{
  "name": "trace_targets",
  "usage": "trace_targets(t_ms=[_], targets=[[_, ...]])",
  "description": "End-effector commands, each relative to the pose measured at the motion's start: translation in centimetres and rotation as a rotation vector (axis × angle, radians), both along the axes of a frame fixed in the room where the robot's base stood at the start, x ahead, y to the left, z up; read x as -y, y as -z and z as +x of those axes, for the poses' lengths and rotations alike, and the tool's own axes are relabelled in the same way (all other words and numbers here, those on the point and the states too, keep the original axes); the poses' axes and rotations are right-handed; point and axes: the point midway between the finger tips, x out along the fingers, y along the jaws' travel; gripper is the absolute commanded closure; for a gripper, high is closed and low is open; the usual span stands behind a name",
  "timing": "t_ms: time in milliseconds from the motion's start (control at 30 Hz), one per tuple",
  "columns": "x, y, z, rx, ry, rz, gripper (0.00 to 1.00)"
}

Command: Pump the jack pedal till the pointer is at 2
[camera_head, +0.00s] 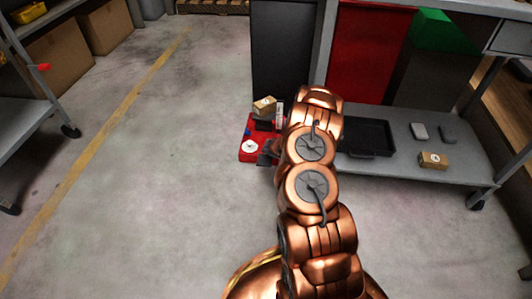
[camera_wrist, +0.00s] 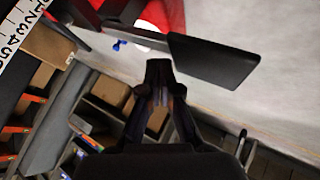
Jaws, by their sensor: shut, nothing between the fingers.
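The red jack (camera_head: 247,150) stands on the floor with a small cardboard box (camera_head: 264,105) on top; my arm hides its right side. Its white scale (camera_head: 279,114) is upright, and large in the wrist view (camera_wrist: 21,36), where digits such as 3, 4 and 5 show. I cannot make out the pointer or its reading. The black flat pedal (camera_wrist: 215,61) sticks out beside the red base (camera_wrist: 166,14). My gripper (camera_wrist: 158,68) is shut and empty, its tips close to the pedal's left edge; I cannot tell whether they touch. In the head view the gripper is mostly hidden behind my arm.
A grey workbench with a lower shelf stands to the right, holding a black tray (camera_head: 366,138) and a small box (camera_head: 433,160). A dark cabinet (camera_head: 281,50) stands behind the jack. A cart (camera_head: 30,110) is at the left. The floor between is clear.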

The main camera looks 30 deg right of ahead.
Motion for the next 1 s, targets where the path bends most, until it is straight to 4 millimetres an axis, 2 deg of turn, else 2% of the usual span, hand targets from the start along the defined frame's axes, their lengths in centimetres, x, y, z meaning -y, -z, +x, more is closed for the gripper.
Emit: trace_targets(t_ms=[233, 667, 1000], targets=[[0.2, -1.4, 0.1, 0.001, 0.001, -0.001, 1.0], [0.2, -1.6, 0.2, 0.001, 0.001, -0.001, 1.0], [0.3, -4.0, 0.2, 0.001, 0.002, 0.0, 1.0]])
